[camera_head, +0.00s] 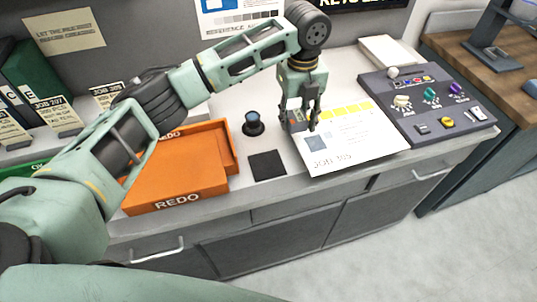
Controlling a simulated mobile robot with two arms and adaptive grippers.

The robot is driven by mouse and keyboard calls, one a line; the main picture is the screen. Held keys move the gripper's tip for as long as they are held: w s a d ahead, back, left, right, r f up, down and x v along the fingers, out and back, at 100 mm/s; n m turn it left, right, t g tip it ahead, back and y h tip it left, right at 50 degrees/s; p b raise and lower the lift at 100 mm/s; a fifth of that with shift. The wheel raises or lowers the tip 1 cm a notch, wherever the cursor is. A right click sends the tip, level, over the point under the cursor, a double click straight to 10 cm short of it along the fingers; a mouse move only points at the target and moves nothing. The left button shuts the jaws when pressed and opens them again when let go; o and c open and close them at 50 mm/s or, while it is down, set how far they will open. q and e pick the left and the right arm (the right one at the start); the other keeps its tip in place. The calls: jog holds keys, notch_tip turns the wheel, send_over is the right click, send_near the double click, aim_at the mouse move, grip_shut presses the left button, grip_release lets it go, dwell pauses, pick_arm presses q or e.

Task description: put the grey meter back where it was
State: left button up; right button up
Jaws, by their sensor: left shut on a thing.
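My left gripper (305,120) reaches down over the left part of the printed sheet (352,148) on the counter. It is shut on the grey meter (297,122), a small grey block mostly covered by the fingers. I cannot tell whether the meter touches the sheet or hangs just above it. A bare black square pad (267,165) lies on the counter to the left of the sheet, near the front edge. My right gripper is not in view.
A dark round loupe-like thing (253,126) stands behind the black pad. Orange REDO trays (178,172) are on the left. A control console (427,103) with knobs sits to the right. Labelled binders (48,88) stand at the far left.

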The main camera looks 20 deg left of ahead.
pick_arm(q)
jog(key=p, duration=0.3)
send_over(267, 166)
jog(key=f, duration=0.4)
jog(key=shift+w+d+f, duration=0.1)
jog(key=shift+w+f, duration=0.2)
jog(key=shift+f, duration=0.1)
jog(key=shift+s+f, duration=0.3)
jog(key=shift+f, duration=0.2)
notch_tip(267, 166, down, 4)
jog(key=shift+r+p, duration=0.2)
jog(key=shift+p, duration=0.45)
jog(key=o, duration=1.2)
jog(key=shift+f, duration=0.1)
jog(key=shift+c, duration=0.2)
jog(key=shift+o, duration=0.3)
